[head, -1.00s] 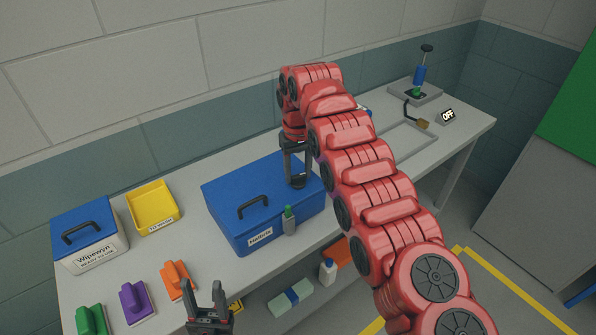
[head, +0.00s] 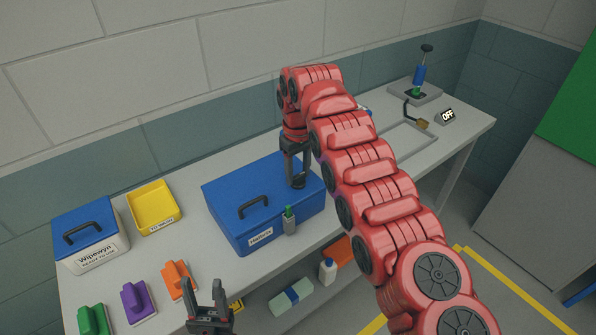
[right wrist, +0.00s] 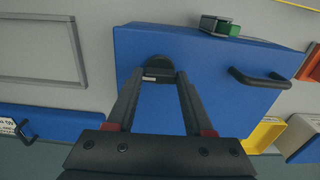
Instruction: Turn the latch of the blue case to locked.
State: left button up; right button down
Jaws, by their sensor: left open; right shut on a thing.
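The blue case (head: 225,205) stands on the bench with a black handle (head: 253,206) on its lid and a white label on its front. A small grey and green latch piece (head: 289,222) sits at its front edge; it also shows at the top of the right wrist view (right wrist: 220,27). My right gripper (head: 298,178) points down over the lid's right part. It is shut on a black round knob (right wrist: 158,66) on the lid. The knob's underside is hidden. My left gripper (head: 207,291) is open and empty, in front of the bench.
A white box with a blue lid (head: 82,225) and a yellow tray (head: 153,207) stand left. Green, purple and orange handled blocks (head: 138,302) line the front left. A shallow grey tray (head: 408,141) and an OFF sign (head: 447,116) are right.

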aim_at(297, 176)
jog(key=shift+c, duration=1.4)
grip_release()
jog(key=shift+r, duration=0.5)
notch_tip(297, 176, up, 3)
jog(key=shift+a+f+p, duration=0.1)
jog(key=shift+f+p, duration=0.1)
jog(key=shift+p, duration=0.3)
notch_tip(297, 176, up, 14)
jog(key=p, duration=1.4)
jog(key=shift+f, duration=0.15)
